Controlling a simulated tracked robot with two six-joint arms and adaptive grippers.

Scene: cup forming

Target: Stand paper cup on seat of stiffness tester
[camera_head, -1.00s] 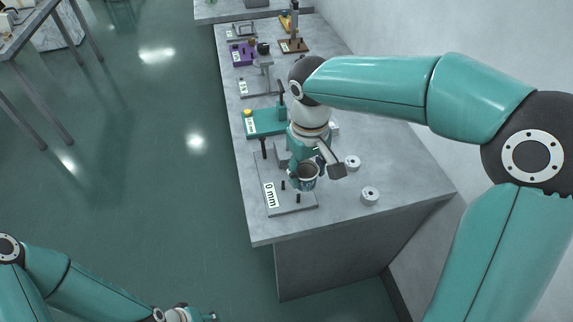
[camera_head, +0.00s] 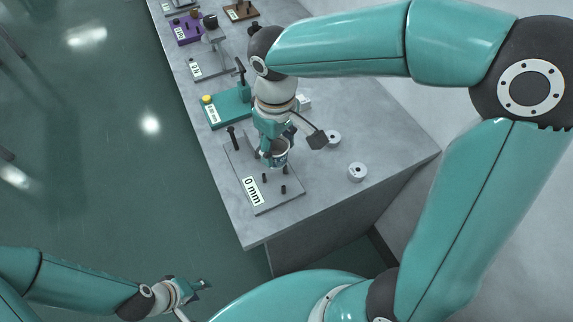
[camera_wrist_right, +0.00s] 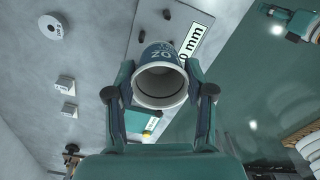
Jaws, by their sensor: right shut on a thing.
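The paper cup (camera_head: 281,151), pale with a dark blue printed band, is held by my right gripper (camera_head: 271,149) above the tester. The right wrist view shows the cup (camera_wrist_right: 161,54) between the two fingers, its open mouth facing the camera. The stiffness tester (camera_head: 239,172) is a grey plate with a "0 mm" label and several black pegs; its label end also shows in the right wrist view (camera_wrist_right: 183,14). The gripper and cup hide part of it, including any seat beneath. I cannot tell the cup's height above the plate. My left gripper (camera_head: 199,286) is away from the bench, over the floor.
A teal device (camera_head: 228,108) with a yellow button stands behind the tester. More fixtures (camera_head: 187,29) line the far bench.

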